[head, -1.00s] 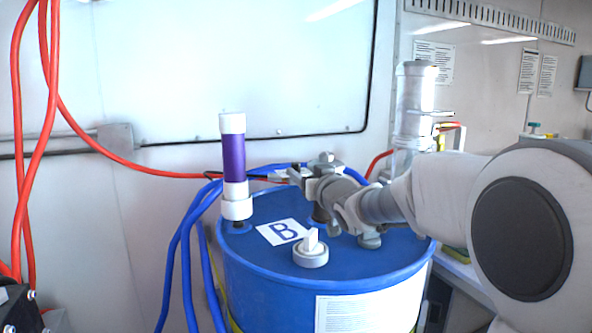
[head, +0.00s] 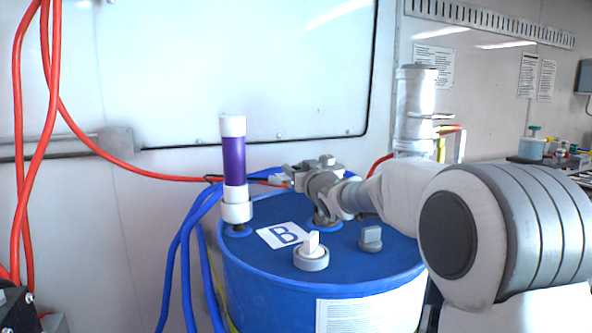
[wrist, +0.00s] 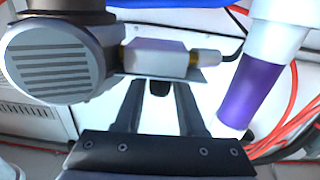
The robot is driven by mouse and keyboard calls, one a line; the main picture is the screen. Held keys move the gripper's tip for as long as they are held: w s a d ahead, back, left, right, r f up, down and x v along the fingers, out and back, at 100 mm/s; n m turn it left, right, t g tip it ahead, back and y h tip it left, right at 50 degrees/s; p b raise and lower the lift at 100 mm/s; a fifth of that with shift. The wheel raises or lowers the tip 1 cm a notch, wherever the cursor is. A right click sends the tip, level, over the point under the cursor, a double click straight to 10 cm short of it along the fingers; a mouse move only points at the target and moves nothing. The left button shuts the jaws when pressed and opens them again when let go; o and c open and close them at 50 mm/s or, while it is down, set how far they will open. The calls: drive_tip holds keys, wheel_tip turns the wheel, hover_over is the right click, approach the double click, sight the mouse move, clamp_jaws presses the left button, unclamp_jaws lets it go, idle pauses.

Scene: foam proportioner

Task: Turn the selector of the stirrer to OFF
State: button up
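In the wrist view a grey vented motor housing (wrist: 58,62), which looks like the stirrer, lies at upper left. A white box (wrist: 155,58) with a cable end sits beside it on a metal plate. A small black piece (wrist: 159,88), possibly the selector, shows below the box; its setting is not readable. My gripper (wrist: 158,92) is open, its dark fingers apart on either side of that piece; contact cannot be told. In the head view my gripper (head: 303,178) is above the blue drum (head: 255,290), and it and the stirrer overlap too much to separate.
A purple and white tube (head: 234,165) stands on the drum left of my gripper. A white knob (head: 311,255) and a grey knob (head: 370,238) are on the drum top near the B label (head: 283,235). Blue hoses (head: 180,250) and red cables (head: 45,160) run at left.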

clamp_jaws()
drive_tip(key=shift+r+p, duration=0.25)
drive_tip(key=shift+p, duration=0.6)
drive_tip(key=shift+d+r+n+y+p, duration=0.1)
drive_tip(key=shift+n+y+p, duration=0.4)
drive_tip(key=shift+p, duration=0.7)
drive_tip(key=shift+g+p, duration=0.3)
drive_tip(key=shift+p, duration=0.2)
drive_tip(key=n+g+y+p, duration=0.1)
drive_tip(key=y+p, duration=0.1)
drive_tip(key=p, duration=0.2)
drive_tip(key=shift+f+n+g+y+p, duration=0.3)
drive_tip(key=shift+n+y+p, duration=0.2)
drive_tip(key=shift+y+p, duration=0.15)
drive_tip(key=shift+o, duration=2.2)
unclamp_jaws()
